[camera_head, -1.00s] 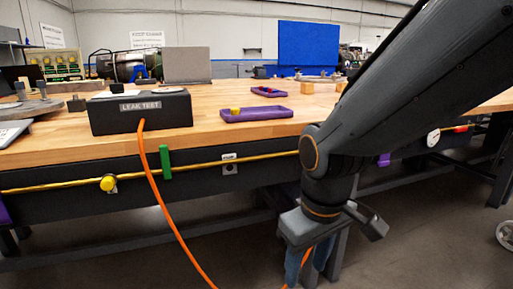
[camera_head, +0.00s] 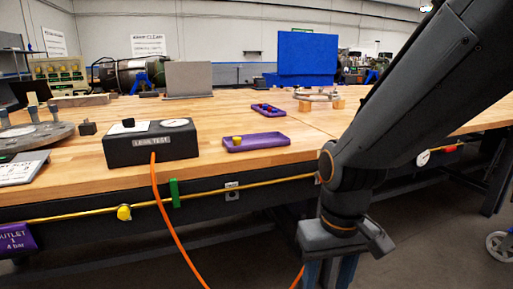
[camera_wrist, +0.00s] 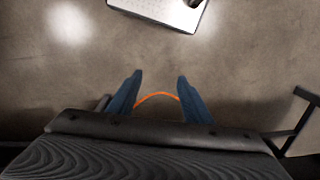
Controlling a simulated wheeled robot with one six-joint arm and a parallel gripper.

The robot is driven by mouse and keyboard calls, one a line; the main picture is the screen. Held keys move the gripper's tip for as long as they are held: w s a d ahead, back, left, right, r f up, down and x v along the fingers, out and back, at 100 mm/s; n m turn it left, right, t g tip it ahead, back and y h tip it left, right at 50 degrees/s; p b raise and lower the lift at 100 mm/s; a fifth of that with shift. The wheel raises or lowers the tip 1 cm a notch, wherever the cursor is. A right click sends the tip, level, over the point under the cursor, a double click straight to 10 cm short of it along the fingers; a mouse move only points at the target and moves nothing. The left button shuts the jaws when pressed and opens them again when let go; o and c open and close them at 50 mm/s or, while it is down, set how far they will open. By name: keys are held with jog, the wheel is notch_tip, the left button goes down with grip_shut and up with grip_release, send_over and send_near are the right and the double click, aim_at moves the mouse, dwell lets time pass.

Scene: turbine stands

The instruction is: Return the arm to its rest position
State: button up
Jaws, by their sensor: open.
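My arm comes in from the upper right in the head view and bends down in front of the workbench's edge. My gripper (camera_head: 328,272) hangs at its lower end, pointing at the floor, its fingertips cut off by the frame. In the wrist view its two blue fingers (camera_wrist: 156,92) stand well apart with nothing between them but the floor and part of an orange hose (camera_wrist: 157,95) farther below. The same hose (camera_head: 170,222) runs down from the leak test box (camera_head: 150,146) on the bench.
The wooden bench (camera_head: 230,175) carries a purple tray (camera_head: 268,143) with a yellow piece, and a second purple tray (camera_head: 285,111) behind. A yellow pipe (camera_head: 270,182) with a yellow knob (camera_head: 124,212) runs along the bench front. A pale plate (camera_wrist: 165,10) is at the wrist view's top.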

jog(key=s+d+r+m+p, duration=0.1)
jog(key=d+r+p, duration=0.5)
jog(key=p, duration=0.3)
jog(key=shift+r+m, duration=0.4)
